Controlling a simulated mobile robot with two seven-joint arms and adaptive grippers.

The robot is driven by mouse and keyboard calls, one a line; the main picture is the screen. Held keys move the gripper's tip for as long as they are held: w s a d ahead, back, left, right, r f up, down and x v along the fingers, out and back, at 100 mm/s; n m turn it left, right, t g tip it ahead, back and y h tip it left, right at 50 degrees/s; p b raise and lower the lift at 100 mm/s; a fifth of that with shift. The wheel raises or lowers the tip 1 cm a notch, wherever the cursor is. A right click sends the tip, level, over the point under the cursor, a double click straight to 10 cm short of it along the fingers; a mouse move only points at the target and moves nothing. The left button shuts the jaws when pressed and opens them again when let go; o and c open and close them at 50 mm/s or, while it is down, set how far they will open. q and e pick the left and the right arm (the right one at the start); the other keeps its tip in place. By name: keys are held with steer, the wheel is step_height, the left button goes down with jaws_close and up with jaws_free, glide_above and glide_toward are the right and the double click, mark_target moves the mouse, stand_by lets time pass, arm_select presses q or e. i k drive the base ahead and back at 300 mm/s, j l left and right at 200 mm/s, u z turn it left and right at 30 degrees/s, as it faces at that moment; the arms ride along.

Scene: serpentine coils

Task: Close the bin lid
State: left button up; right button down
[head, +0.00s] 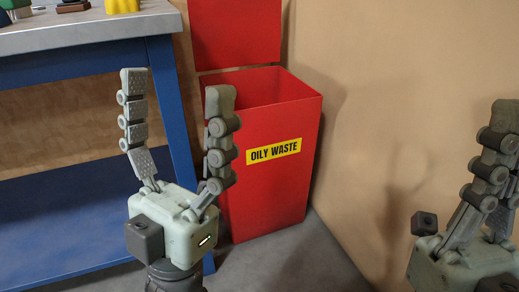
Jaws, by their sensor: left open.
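The red bin (272,198) with a yellow "OILY WASTE" label stands on the floor against the tan wall. Its red lid (236,32) is raised upright behind the opening, and its top runs out of view. The bin's inside shows only in its upper part. My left gripper (178,88) points up in front of the bin's left side, fingers wide apart and empty. Its right finger overlaps the bin's left edge in the picture. My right gripper (500,125) is at the right edge, partly cut off, so its opening cannot be judged.
A workbench with a grey top (95,28) and blue legs (172,110) stands left of the bin, close to my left gripper. Small items, including a yellow object (122,5), lie on it. The tan wall (400,90) runs along the right. Grey floor (290,262) is clear in front of the bin.

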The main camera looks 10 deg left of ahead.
mark_target(225, 34)
steer(key=i+u, duration=0.2)
steer(key=u, duration=0.2)
steer(key=i+j+u, duration=0.1)
steer(key=u, duration=0.3)
steer(key=i+l+u, duration=0.1)
steer(key=i+u, duration=0.15)
steer(key=u, duration=0.15)
